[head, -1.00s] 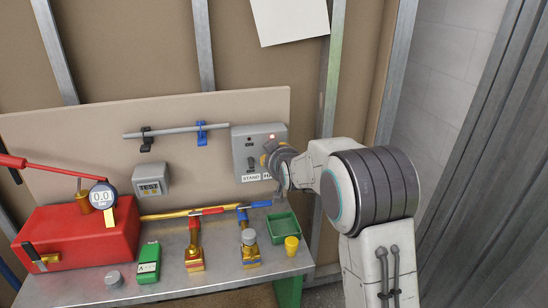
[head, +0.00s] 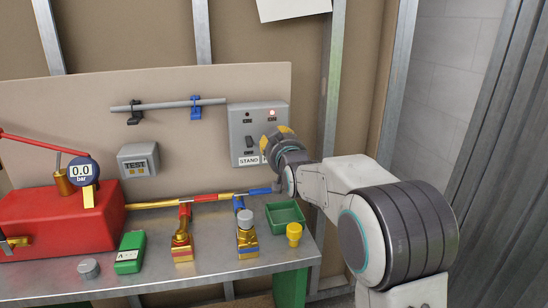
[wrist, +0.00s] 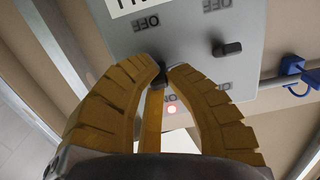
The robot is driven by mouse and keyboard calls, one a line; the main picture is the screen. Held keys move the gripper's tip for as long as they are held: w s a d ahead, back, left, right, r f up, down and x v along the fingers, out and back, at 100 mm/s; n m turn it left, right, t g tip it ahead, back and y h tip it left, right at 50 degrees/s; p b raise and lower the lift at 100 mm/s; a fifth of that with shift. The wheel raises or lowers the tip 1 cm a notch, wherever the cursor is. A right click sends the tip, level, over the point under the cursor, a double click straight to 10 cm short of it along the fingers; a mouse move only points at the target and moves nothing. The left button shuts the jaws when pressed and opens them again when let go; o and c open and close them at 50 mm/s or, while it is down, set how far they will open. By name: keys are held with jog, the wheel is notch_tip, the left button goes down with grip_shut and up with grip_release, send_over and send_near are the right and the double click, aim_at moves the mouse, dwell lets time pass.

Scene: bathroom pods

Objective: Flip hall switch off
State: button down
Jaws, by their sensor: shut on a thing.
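The grey switch box (head: 239,118) hangs on the beige board, with a STAND label at lower left. The label under its right side is mostly covered by my gripper (head: 276,138), whose yellow fingers are at the right-hand hall switch. In the wrist view, which is upside down, my gripper (wrist: 163,76) is shut on the dark lever of the hall switch (wrist: 159,80). The lamp (head: 272,112) is also lit in the head view. The lever's exact tilt is unclear.
The stand switch (wrist: 228,48) is beside it. Below is a metal bench (head: 210,275) with a red pump box (head: 70,222), brass valves (head: 183,250), a green tray (head: 287,221) and a yellow cap (head: 294,233). A pipe (head: 165,105) runs left of the box.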

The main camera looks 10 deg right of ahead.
jog(key=t+b, duration=0.1)
jog(key=b, duration=0.4)
jog(key=f+t+b, duration=0.1)
jog(key=t+b, duration=0.1)
jog(key=b, duration=0.4)
jog(key=f+t+b, duration=0.1)
jog(key=t+b, duration=0.1)
jog(key=b, duration=0.3)
jog(key=shift+w+b, duration=0.1)
jog(key=shift+b, duration=0.2)
jog(key=shift+t+b, duration=0.4)
jog(key=shift+b, duration=0.25)
jog(key=shift+r+t+b, duration=0.25)
jog(key=shift+t+b, duration=0.05)
jog(key=shift+b, duration=0.25)
jog(key=c, duration=1.5)
grip_release()
jog(key=shift+d, duration=0.15)
jog(key=shift+r+g+p, duration=0.25)
jog(key=shift+g+p, duration=0.15)
jog(key=shift+p, duration=0.7)
